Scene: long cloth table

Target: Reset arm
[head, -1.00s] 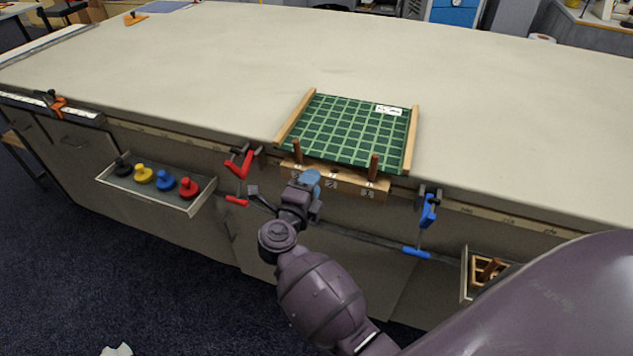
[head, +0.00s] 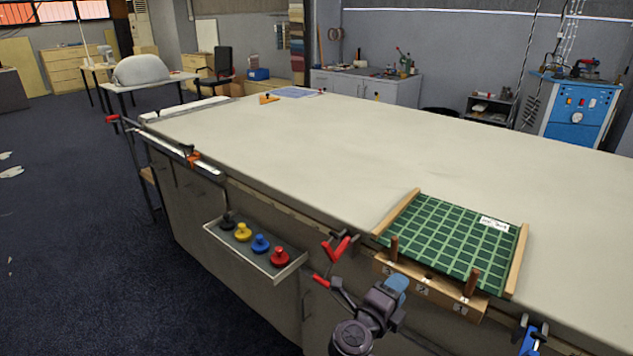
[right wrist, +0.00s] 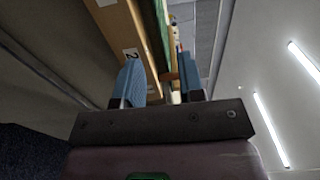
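My right gripper (head: 397,284) shows at the bottom of the head view, with light blue fingertips on a dark purple wrist. It is just in front of the wooden front strip of the green grid board (head: 455,235), low between its two upright brown pegs. In the right wrist view the two blue fingers of the gripper (right wrist: 160,82) stand apart, with a gap between them. The numbered wooden strip (right wrist: 128,40) and a brown peg show beyond the fingers; nothing is seen clamped. My left gripper is out of view.
The long cloth table (head: 300,140) has wide free room. A small tray (head: 216,230) with black, yellow, blue and red knobbed pieces juts from its front. A red clamp (head: 337,248) and a blue clamp (head: 531,340) sit on the edge either side of the board.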

